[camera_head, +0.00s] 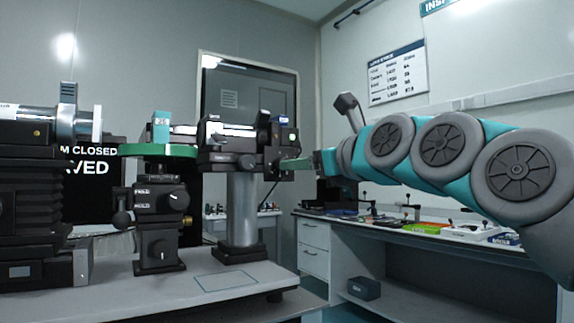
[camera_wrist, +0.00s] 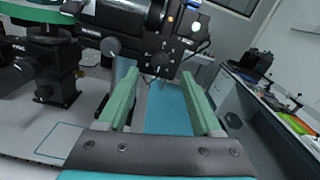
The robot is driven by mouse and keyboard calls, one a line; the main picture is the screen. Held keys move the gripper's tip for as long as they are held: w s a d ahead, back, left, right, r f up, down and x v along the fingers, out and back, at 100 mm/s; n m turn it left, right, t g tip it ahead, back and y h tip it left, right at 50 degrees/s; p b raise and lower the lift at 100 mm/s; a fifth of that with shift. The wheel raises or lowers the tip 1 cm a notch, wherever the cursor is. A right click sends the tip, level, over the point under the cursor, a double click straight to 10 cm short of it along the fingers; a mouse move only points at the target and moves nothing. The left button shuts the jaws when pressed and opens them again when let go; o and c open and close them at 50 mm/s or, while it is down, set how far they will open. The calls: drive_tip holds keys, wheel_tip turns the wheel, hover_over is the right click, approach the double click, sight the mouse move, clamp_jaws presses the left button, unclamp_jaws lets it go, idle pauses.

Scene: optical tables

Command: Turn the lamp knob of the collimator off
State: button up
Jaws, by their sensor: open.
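A black optical instrument on a thick silver post, seemingly the collimator (camera_head: 228,140), stands at the right end of the bench. In the wrist view its dark body (camera_wrist: 118,18) fills the top middle. Its right end is a black box (camera_wrist: 176,45) with small round fittings, one pale (camera_wrist: 195,27). I cannot tell for sure which fitting is the lamp knob, or its setting. My gripper (camera_head: 300,163) is beside that right end in the head view. In the wrist view my gripper (camera_wrist: 158,75) has its two green fingers wide apart, empty, with the box beyond their tips.
A stage with a green disc (camera_head: 160,151) and black knobs stands left of the instrument. Another black device with a silver tube (camera_head: 40,119) is at the far left. The light bench top (camera_head: 200,285) is mostly clear in front. A side counter (camera_head: 375,228) with small items is behind.

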drive_tip(key=shift+x, duration=2.6)
clamp_jaws()
